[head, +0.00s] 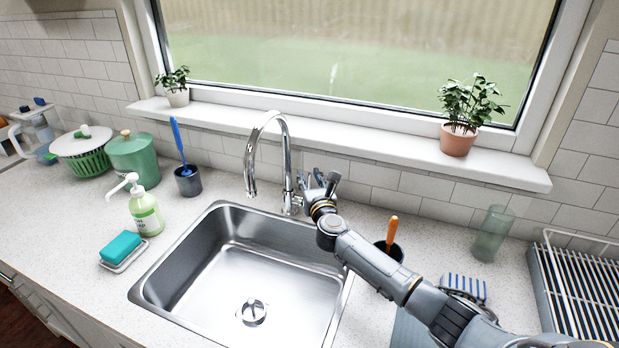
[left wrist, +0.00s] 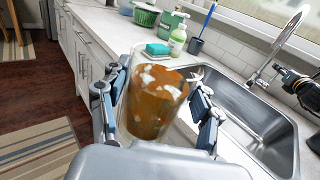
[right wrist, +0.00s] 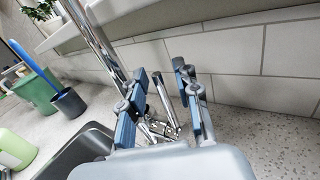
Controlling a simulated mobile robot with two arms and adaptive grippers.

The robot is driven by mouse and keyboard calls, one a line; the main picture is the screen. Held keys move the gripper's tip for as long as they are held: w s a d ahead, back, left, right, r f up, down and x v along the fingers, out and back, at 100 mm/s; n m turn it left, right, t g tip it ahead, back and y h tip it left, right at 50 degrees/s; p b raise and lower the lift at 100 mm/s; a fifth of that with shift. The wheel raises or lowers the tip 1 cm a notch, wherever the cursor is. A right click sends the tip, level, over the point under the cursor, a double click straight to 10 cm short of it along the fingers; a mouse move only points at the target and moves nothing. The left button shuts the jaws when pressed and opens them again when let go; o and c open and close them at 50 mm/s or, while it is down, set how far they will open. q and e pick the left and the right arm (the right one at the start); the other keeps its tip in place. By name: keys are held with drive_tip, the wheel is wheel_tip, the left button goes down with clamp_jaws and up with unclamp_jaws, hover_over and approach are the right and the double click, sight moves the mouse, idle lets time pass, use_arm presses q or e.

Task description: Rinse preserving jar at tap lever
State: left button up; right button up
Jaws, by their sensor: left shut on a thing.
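The preserving jar (left wrist: 157,100) is clear glass with brown, cloudy residue and white patches inside; it shows only in the left wrist view. My left gripper (left wrist: 155,105) has its fingers on both sides of the jar and holds it in front of the counter edge, near the sink. The chrome tap (head: 283,150) stands behind the sink. My right gripper (head: 320,185) is at the tap's right side. In the right wrist view its fingers (right wrist: 160,110) are apart, with the tap lever (right wrist: 163,98) showing between them. I cannot tell whether they touch it.
The steel sink (head: 215,225) is empty, with a drain in its floor. A soap bottle (head: 146,215) and a teal sponge (head: 121,246) stand left of it. A pot with an orange-handled tool (head: 392,230), a glass (head: 492,235) and a dish rack (head: 580,285) stand right.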

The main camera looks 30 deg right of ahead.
drive_tip(key=shift+c, duration=0.2)
clamp_jaws()
